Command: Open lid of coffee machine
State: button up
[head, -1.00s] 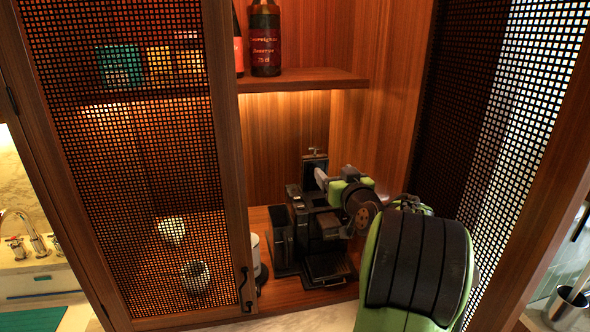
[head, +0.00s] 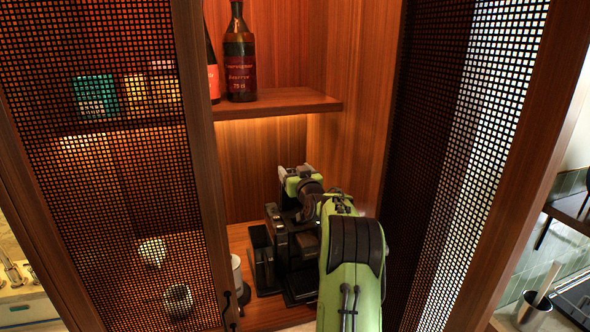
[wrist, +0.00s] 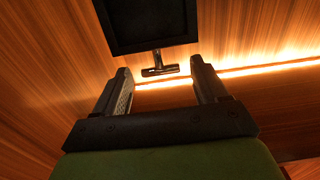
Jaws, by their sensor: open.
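The black coffee machine (head: 263,265) stands in the cabinet under the shelf, partly hidden behind my arm in the head view. In the wrist view a dark, framed square panel, which looks like its lid (wrist: 150,22), shows beyond my fingers, with a small T-shaped handle (wrist: 160,69) on its near edge. My gripper (wrist: 160,70) is open and empty. The handle appears between its fingertips, with no contact visible. In the head view my wrist is above the machine's top; my fingertips and the lid are hidden there.
A mesh door (head: 110,200) stands to the left and a mesh panel (head: 450,150) to the right, close to my arm. A wooden shelf (head: 280,106) with bottles (head: 240,60) is above. A white canister (head: 237,275) is left of the machine.

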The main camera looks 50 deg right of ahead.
grip_shut()
jog(key=shift+f, duration=0.1)
dwell(0.3)
jog(key=shift+b, duration=0.45)
jog(key=shift+s+a+f+b, duration=0.1)
jog(key=shift+f+b, duration=0.1)
jog(key=shift+b, duration=0.4)
jog(key=b, duration=0.2)
jog(key=s+t+b, duration=0.1)
jog(key=b, duration=0.1)
jog(key=shift+a+f+h+b, duration=0.25)
jog(key=shift+f+h+b, duration=0.05)
jog(key=shift+b, duration=0.05)
jog(key=b, duration=0.2)
jog(key=shift+s+a+r+t+b, duration=0.1)
jog(key=shift+s+a+t+b, duration=0.2)
jog(key=shift+s, duration=0.1)
jog(key=shift+r, duration=0.15)
